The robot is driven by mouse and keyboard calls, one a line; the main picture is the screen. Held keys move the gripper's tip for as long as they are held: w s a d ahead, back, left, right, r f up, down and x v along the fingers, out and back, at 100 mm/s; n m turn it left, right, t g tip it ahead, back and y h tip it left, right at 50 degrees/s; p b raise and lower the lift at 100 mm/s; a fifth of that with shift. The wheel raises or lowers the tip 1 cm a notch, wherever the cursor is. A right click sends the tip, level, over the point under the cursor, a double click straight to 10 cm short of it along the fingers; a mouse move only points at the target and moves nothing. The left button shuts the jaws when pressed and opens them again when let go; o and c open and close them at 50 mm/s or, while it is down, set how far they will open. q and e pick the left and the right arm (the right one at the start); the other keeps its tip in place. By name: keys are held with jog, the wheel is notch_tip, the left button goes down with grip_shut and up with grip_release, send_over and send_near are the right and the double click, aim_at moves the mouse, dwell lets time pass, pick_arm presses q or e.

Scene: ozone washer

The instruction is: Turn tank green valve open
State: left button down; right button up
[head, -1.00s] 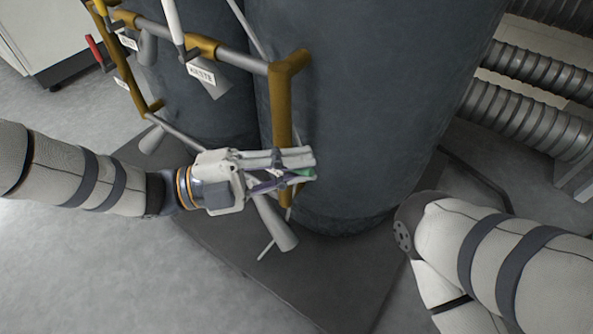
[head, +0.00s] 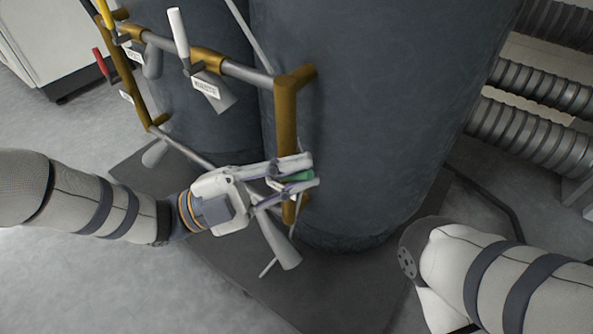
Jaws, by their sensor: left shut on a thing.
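The green valve handle (head: 298,177) shows as a small green piece between the fingers of my left gripper (head: 303,174). The gripper is shut on it, and the fingers hide most of the handle. It sits by the lower end of the brown vertical pipe (head: 286,115), in front of the large dark tank (head: 370,90). A grey funnel-shaped outlet (head: 280,245) hangs below the gripper. My right arm comes in from the right, but its gripper is out of view.
A white-handled valve (head: 178,32), a red handle (head: 100,62) and a yellow handle (head: 106,12) are on the pipes at upper left. Ribbed grey ducts (head: 535,120) run at right. A dark base plate (head: 340,285) lies under the tanks. Open floor (head: 120,285) is at lower left.

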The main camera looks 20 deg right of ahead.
pick_arm(q)
jog(key=c, duration=1.6)
grip_release()
jog(key=shift+o, duration=0.2)
jog(key=v, duration=1.2)
jog(key=shift+a, duration=0.1)
jog(key=shift+c, duration=0.2)
